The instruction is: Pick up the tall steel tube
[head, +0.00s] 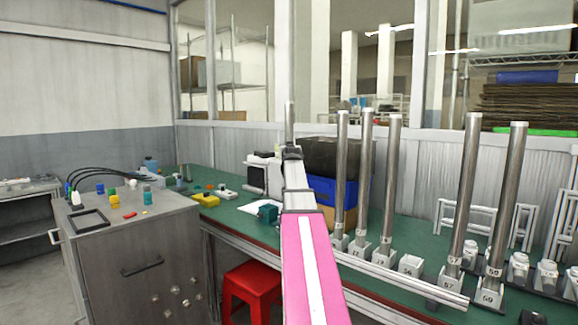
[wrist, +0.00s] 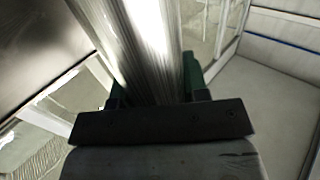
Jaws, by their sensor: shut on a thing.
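My gripper (head: 291,153) is at the end of my pink and grey arm, near the middle of the head view. It is shut on a steel tube (head: 290,118), whose upper part stands upright above the jaws. The tube's lower part is hidden behind my arm. In the wrist view the shiny tube (wrist: 150,45) runs up from between the dark green fingers (wrist: 152,88). Other upright steel tubes stand in white numbered holders to the right, including one tall tube (head: 466,190) and another at the far right (head: 507,195).
A white holder (head: 410,264) among the tubes has nothing standing in it. A pale long bar (head: 400,279) lies along the front of the green bench. A blue bin (head: 346,192) is behind my arm. A red stool (head: 255,288) and a grey cabinet (head: 135,245) are at left.

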